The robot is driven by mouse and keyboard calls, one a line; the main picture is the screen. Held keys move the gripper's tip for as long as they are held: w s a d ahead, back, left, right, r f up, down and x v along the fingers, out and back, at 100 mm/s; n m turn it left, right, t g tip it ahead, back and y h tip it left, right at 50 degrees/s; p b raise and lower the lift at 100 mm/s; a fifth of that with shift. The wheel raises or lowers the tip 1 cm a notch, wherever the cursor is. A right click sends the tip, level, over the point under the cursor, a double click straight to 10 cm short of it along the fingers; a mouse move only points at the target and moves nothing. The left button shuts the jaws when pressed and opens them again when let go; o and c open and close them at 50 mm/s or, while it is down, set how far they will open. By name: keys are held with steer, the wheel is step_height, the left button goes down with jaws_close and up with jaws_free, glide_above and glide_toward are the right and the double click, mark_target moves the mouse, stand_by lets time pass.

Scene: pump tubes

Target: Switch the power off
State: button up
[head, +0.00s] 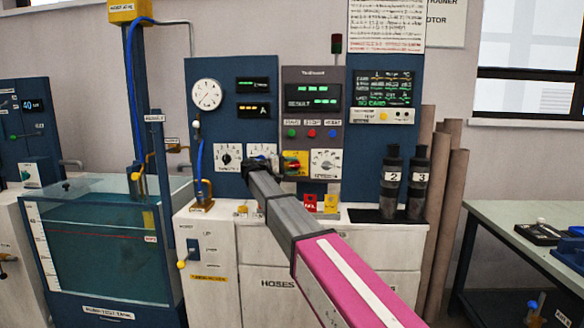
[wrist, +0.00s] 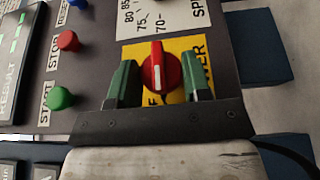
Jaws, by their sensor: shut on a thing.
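The red power knob (wrist: 159,62) sits on a yellow plate (wrist: 202,52) lettered "POWER", partly covered. Its white mark runs up and down in the wrist view, and a letter F shows just below it. My gripper (wrist: 159,76) has its two green fingers on either side of the knob, shut on it. In the head view the red knob and yellow plate (head: 295,163) show on the grey control panel (head: 312,78). My arm reaches up to the panel from the lower right; the fingers are hard to make out there.
Beside the knob are a white speed dial (head: 326,163), a green start button (wrist: 60,98) and a red stop button (wrist: 68,41). The panel's displays (head: 313,96) are lit green. A water tank (head: 100,240) stands left, and dark cylinders (head: 391,185) stand on the cabinet to the right.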

steer(key=o, duration=0.8)
steer(key=shift+o, duration=0.2)
steer(key=v, duration=1.1)
